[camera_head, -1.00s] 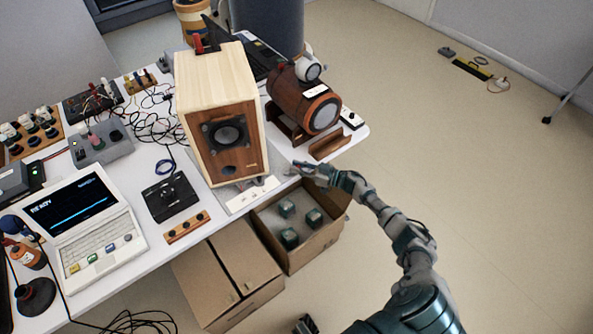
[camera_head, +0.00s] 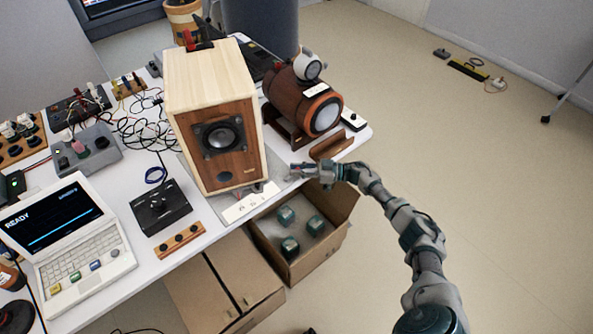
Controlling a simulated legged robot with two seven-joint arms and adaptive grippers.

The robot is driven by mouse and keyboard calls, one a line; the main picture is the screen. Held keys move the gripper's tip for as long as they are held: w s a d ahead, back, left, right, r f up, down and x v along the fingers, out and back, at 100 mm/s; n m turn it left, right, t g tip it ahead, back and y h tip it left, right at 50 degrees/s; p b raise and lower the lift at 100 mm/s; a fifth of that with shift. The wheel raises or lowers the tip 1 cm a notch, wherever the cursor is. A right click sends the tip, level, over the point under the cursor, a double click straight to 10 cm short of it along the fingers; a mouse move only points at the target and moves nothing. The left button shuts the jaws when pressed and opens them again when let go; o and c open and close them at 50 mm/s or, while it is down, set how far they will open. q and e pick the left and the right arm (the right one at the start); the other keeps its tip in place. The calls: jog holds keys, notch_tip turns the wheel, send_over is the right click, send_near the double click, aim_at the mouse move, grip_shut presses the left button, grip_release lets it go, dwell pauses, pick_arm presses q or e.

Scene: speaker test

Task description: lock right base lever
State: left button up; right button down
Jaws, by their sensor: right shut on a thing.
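The wooden speaker (camera_head: 217,128) stands upright on a grey base plate (camera_head: 205,193) near the table's front edge. A white panel with small markings (camera_head: 248,203) lies at the front of the base. My right gripper (camera_head: 296,171) is at the right side of the base, beside the speaker's lower right corner, and is shut on what seems to be the right base lever. The lever is too small and too covered by the fingers to make out, so I cannot tell its position. My left gripper does not show clearly.
A brown barrel-shaped speaker (camera_head: 304,105) stands close behind my right gripper, with a wooden cradle piece (camera_head: 332,146) nearby. An open cardboard box (camera_head: 335,236) with green-grey blocks sits below the table edge. A black control box (camera_head: 161,206) and a laptop (camera_head: 70,235) are left.

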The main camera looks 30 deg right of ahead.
dwell(0.4)
jog(key=c, duration=1.1)
grip_release()
jog(key=shift+s+d, duration=0.15)
jog(key=shift+d, duration=0.1)
jog(key=v, duration=1.1)
jog(key=shift+s+d+f, duration=0.1)
jog(key=shift+d, duration=0.15)
